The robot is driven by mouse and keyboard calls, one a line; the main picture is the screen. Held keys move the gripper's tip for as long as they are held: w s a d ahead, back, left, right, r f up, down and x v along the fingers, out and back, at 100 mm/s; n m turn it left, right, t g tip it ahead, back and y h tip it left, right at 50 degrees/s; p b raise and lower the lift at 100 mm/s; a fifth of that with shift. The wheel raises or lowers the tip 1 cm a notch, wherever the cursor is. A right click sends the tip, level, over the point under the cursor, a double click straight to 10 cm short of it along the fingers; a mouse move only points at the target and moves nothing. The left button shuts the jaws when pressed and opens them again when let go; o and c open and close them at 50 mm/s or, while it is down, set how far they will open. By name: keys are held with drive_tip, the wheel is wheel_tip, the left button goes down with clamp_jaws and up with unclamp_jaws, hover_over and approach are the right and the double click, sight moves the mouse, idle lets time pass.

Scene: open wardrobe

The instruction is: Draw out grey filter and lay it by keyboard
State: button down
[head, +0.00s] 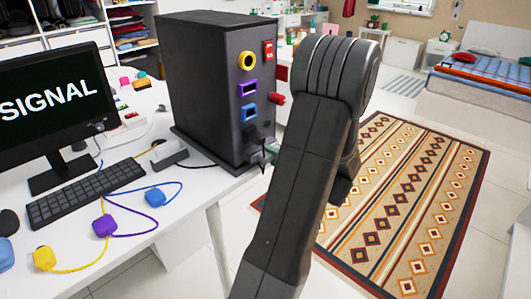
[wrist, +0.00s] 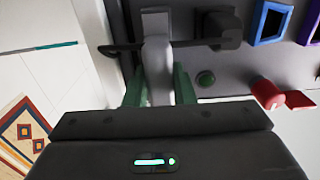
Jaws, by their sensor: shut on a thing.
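The grey filter (wrist: 158,68) shows in the wrist view as a pale grey piece standing out at the lower part of the dark computer tower (head: 205,80). My gripper (wrist: 159,88) is shut on it, with a green finger on each side. I cannot tell how far it sits inside the tower. The black keyboard (head: 88,192) lies on the white desk (head: 125,245) in front of the monitor.
A grey block (head: 168,153) lies beside the keyboard's right end. Purple (head: 104,226), yellow (head: 44,258) and blue (head: 155,197) cabled plugs lie in front. A black connector (wrist: 222,30) and red knob (wrist: 268,95) are near my gripper. Bare desk lies right of the plugs.

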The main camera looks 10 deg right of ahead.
drive_tip(key=shift+b+v, duration=1.1)
drive_tip(key=shift+v, duration=0.6)
idle(1.3)
drive_tip(key=shift+b+v, duration=0.65)
drive_tip(key=shift+v, duration=1.3)
drive_tip(key=shift+f, duration=0.15)
